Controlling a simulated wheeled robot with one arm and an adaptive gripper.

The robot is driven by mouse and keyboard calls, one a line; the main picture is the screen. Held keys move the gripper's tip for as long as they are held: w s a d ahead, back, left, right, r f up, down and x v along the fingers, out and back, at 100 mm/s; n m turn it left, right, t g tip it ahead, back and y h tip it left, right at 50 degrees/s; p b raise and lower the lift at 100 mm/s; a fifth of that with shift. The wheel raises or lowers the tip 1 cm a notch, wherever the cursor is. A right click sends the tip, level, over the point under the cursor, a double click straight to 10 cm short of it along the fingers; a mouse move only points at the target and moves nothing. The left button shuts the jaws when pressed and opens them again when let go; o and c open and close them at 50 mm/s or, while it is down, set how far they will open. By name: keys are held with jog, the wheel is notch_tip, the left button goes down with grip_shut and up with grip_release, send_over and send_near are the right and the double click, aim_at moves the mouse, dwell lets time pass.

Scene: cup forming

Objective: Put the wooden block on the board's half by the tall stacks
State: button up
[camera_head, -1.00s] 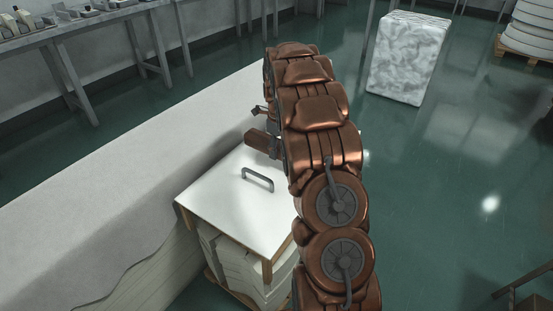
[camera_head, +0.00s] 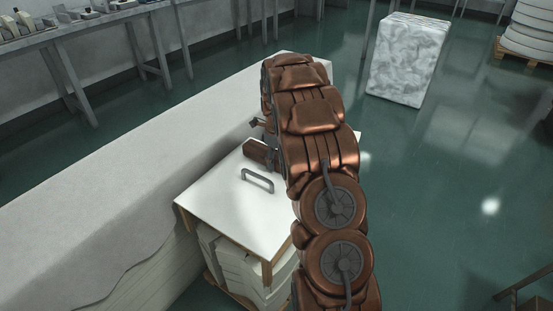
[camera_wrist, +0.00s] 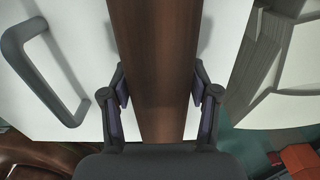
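The wooden block (camera_head: 257,153) is dark brown and shows at the left side of my arm in the head view, by the far part of the white board (camera_head: 220,205). In the wrist view the block (camera_wrist: 155,40) runs upright through the middle. My gripper (camera_wrist: 160,95) has a finger against each side of it. The board (camera_wrist: 75,45) lies below the block, with faint shadows beside it. A grey handle (camera_head: 257,180) stands on the board, left of the block in the wrist view (camera_wrist: 40,75). My arm hides the board's right part; I cannot tell whether the block touches the board.
White stacked pieces (camera_head: 240,268) sit under the board; pale stacked shapes (camera_wrist: 285,65) show past its edge in the wrist view. A long pale covered bench (camera_head: 120,190) runs along the left. A marble-like block (camera_head: 407,58) and a stack on a pallet (camera_head: 525,35) stand farther back.

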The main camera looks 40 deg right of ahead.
aim_at(276, 154)
jog(key=o, duration=0.4)
jog(key=shift+c, duration=0.2)
notch_tip(276, 154, up, 11)
jog(key=shift+r+p, duration=0.15)
jog(key=shift+p, duration=0.65)
jog(key=s+a+r+n+g, duration=0.1)
jog(key=s+a+r+n, duration=0.2)
jog(key=s+a+n, duration=0.6)
jog(key=s+a+r+n, duration=0.3)
jog(key=s+a+n, duration=0.5)
jog(key=a, duration=0.2)
jog(key=s+a+f+n+g, duration=0.1)
jog(key=s+a+n, duration=0.3)
jog(key=s+n, duration=0.3)
jog(key=s+a+f+n, duration=0.2)
jog(key=s+a+n, duration=0.2)
jog(key=s+n, duration=0.4)
jog(key=s, duration=0.5)
jog(key=shift+s+a+g, duration=0.35)
jog(key=shift+a+g, duration=0.05)
